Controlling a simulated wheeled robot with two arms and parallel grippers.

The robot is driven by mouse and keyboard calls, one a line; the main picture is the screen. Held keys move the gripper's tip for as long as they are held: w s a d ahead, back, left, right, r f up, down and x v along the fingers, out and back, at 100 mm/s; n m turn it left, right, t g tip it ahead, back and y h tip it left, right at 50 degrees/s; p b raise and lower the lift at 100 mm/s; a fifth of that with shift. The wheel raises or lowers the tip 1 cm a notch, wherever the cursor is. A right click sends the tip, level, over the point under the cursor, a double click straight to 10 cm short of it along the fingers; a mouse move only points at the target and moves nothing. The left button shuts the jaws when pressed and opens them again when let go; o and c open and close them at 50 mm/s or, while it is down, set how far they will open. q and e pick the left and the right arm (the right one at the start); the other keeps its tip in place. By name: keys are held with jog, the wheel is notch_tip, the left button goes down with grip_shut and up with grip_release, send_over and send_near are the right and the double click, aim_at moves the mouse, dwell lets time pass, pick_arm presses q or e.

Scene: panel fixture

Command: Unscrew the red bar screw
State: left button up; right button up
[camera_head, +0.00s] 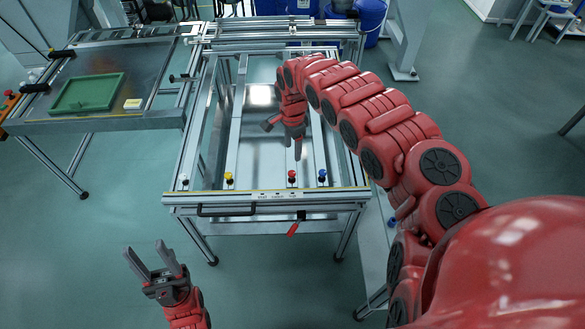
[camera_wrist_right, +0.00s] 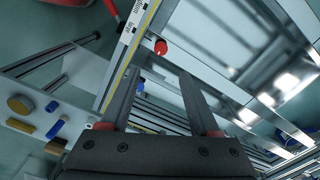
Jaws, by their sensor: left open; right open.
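The red bar screw (camera_head: 292,174) is a small red knob on the near edge of the panel frame (camera_head: 270,196), between a yellow knob and a blue knob. In the right wrist view the red screw (camera_wrist_right: 160,46) shows just beyond the fingertips, near a yellow-lined, labelled strip. My right gripper (camera_head: 285,143) is open and empty, reaching over the frame just behind the red screw. It also shows in the right wrist view (camera_wrist_right: 157,70), its fingers apart and not around the screw. My left gripper (camera_head: 146,248) is open and empty, left of and in front of the frame.
A yellow knob (camera_head: 228,178), a blue knob (camera_head: 322,175) and a white knob (camera_head: 183,179) line the same edge. A black handle (camera_head: 225,209) and a red-handled lever (camera_head: 294,228) are on the front. A side table with a green tray (camera_head: 88,93) stands left.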

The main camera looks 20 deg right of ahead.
aim_at(293, 173)
notch_tip(293, 173, down, 10)
jog(key=shift+a+f+b, duration=0.1)
jog(key=shift+a+b, duration=0.05)
jog(key=shift+b, duration=0.3)
jog(key=shift+f, duration=0.7)
grip_shut()
